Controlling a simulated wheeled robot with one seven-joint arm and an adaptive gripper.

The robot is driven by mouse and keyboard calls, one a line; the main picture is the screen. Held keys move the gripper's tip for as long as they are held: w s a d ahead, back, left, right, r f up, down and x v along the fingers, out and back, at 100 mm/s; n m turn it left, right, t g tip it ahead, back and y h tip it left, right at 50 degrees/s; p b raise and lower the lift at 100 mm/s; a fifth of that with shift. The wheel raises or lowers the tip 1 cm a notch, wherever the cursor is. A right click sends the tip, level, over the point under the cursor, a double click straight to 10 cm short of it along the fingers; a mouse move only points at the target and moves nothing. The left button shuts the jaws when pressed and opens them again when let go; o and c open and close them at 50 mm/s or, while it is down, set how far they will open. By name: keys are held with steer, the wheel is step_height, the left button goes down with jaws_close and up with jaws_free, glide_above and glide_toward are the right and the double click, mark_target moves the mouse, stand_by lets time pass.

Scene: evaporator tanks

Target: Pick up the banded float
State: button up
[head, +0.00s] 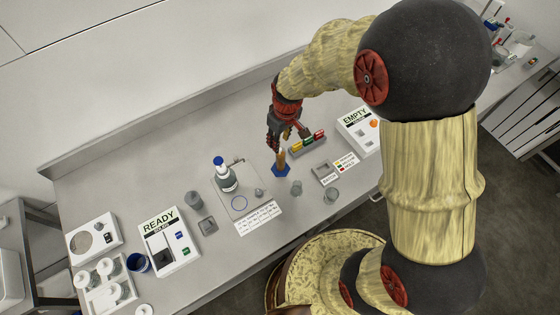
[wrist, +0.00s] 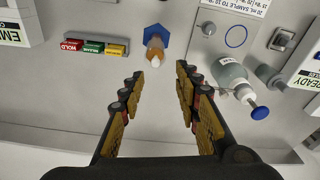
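The likely banded float (wrist: 155,45) is a small upright piece with tan, white and orange-brown bands, standing on a blue hexagonal base (wrist: 162,34). In the head view the float (head: 282,159) shows as a brown post above the blue base (head: 281,171), just below my gripper (head: 279,143). In the wrist view my gripper (wrist: 159,72) is open, its two fingers wide apart with nothing between them. The float lies just beyond the fingertips, roughly centred between them. The gap in height between fingertips and float is hard to judge.
A rack of red, green and orange blocks (wrist: 95,47) stands close to the float. A blue-capped bottle (head: 223,174) stands on the plate to the left. Small grey cups (head: 296,188), the READY box (head: 168,240) and EMPTY box (head: 358,130) share the bench.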

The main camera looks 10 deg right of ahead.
steer(key=shift+w+d+f, duration=0.1)
steer(key=shift+w+f, duration=0.05)
steer(key=shift+f, duration=1)
steer(key=shift+w+a+f, duration=0.1)
steer(key=shift+w+f, duration=0.1)
steer(key=shift+f, duration=0.95)
steer(key=shift+w+d+f, duration=0.1)
steer(key=shift+w+f, duration=0.05)
steer(key=shift+f, duration=1)
steer(key=shift+c, duration=0.7)
jaws_close()
